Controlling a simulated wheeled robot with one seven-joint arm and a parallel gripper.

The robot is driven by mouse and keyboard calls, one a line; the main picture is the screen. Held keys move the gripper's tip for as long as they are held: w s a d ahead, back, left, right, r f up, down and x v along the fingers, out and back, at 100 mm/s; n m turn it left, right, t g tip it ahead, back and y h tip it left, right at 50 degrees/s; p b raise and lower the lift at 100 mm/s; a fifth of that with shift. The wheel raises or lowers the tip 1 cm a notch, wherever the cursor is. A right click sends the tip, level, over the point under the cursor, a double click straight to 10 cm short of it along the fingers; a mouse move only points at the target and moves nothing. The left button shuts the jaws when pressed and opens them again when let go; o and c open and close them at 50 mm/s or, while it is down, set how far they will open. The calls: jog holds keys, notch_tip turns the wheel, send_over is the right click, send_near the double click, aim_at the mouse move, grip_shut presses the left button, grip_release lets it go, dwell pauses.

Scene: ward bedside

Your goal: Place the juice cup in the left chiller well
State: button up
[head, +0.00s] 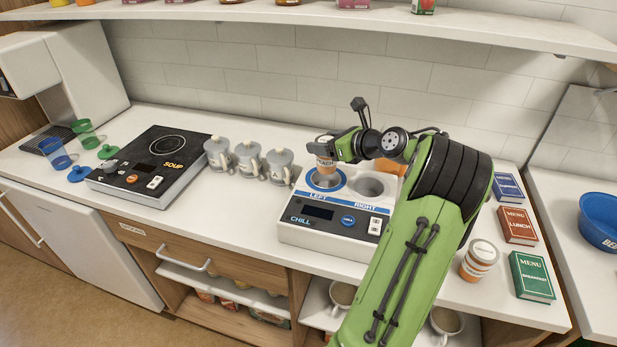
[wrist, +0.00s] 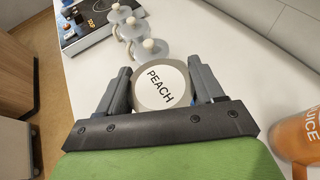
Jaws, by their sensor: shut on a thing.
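My gripper (head: 340,150) is shut on a cup with an orange band (head: 325,161). In the wrist view, the cup's pale round lid (wrist: 161,86) reads PEACH between the two fingers. The cup is upright at the left chiller well (head: 325,184), whose blue ring shows around and below it. I cannot tell whether its base is inside the well or just above. The chiller (head: 300,236) has LEFT and RIGHT marked on top. The right well (head: 370,185) looks empty. An orange container marked JUICE (wrist: 297,138) is at the right of the wrist view.
Several lidded grey mugs (head: 248,160) stand left of the chiller, then a SOUP hot plate (head: 150,190). Another cup with an orange band (head: 479,260) stands right of my arm, near menu books (head: 531,276). A shelf (head: 300,15) hangs above.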

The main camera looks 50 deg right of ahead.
aim_at(325, 166)
notch_tip(325, 166, down, 7)
jog(key=shift+f+b, duration=0.2)
jog(key=shift+b, duration=1.05)
jog(key=shift+r, duration=0.1)
jog(key=o, duration=1.2)
jog(key=shift+c, duration=0.2)
